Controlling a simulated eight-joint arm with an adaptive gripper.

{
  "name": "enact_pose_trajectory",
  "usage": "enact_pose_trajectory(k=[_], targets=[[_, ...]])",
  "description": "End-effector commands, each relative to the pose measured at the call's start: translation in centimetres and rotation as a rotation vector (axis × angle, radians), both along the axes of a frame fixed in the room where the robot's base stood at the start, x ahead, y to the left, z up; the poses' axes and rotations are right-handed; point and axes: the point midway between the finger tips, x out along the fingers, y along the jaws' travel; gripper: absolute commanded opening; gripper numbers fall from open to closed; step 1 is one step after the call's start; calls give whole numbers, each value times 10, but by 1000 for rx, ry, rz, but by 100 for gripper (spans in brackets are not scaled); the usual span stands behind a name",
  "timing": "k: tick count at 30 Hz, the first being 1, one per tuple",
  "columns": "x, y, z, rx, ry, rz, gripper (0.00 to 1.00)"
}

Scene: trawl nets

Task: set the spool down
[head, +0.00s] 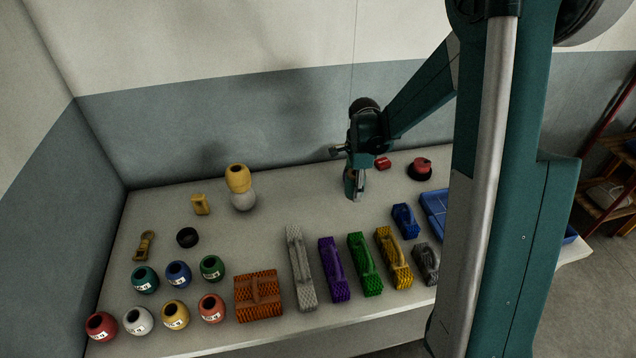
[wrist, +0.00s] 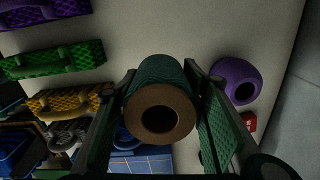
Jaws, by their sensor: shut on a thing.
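My gripper (head: 354,180) is over the back middle of the table in the head view, pointing down. In the wrist view my gripper (wrist: 162,82) is shut on the spool (wrist: 160,70), with one finger on each side. The spool is dark green with a brown ring-shaped end and a dark hole facing the camera. In the head view the spool is small and largely hidden by the fingers. I cannot tell whether it touches the table (head: 290,205).
A purple float (wrist: 228,75) lies right of the spool in the wrist view. A red block (head: 382,163) and a red-topped black piece (head: 420,169) stand right of my gripper. Coloured net blocks, including a purple one (head: 333,270), fill the front.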

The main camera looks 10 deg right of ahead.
Motion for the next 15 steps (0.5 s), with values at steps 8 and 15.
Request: enact_pose_trajectory(k=[8, 15], targets=[[69, 28, 3, 0, 0, -15, 25], [129, 58, 4, 0, 0, -32, 25]])
